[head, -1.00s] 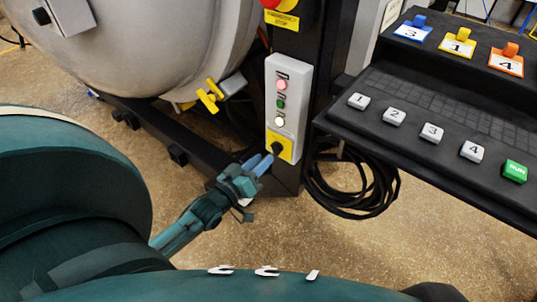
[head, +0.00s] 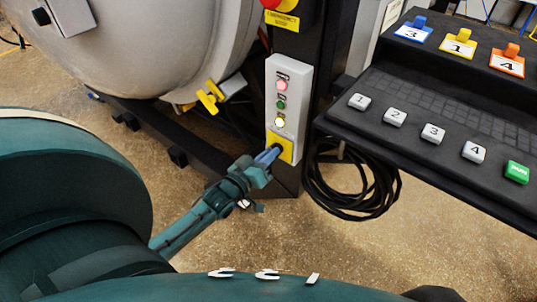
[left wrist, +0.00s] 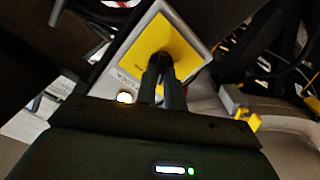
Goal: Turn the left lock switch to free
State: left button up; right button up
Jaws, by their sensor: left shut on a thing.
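The left lock switch is a black knob (head: 276,148) on a yellow plate (head: 286,150) at the bottom of a grey control box (head: 288,95) on a black post. My left gripper (head: 270,155) reaches up to it from the lower left, its fingers shut on the knob. In the left wrist view the two dark fingers (left wrist: 162,80) meet at the knob, over the yellow plate (left wrist: 150,42); the fingers hide most of the knob, and its exact angle cannot be told. The white lamp (head: 279,122) above the plate glows. My right gripper is not in view.
A black desk (head: 420,130) with numbered buttons and a green RUN button (head: 516,171) stands at the right. Coiled black cable (head: 350,185) lies beside the post. The grey furnace vessel (head: 150,50) with a yellow handle (head: 208,98) is at the left.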

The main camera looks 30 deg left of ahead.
pick_arm(q)
jog(key=shift+m, duration=0.3)
grip_shut()
jog(key=m+p, duration=0.3)
jog(key=m, duration=0.8)
jog(key=shift+d, duration=0.2)
jog(key=shift+m, duration=0.3)
jog(key=o, duration=0.7)
grip_release()
jog(key=s, duration=0.8)
jog(key=s+a, duration=0.1)
jog(key=s, duration=0.4)
jog(key=shift+s+p, duration=0.1)
jog(key=shift+p, duration=0.25)
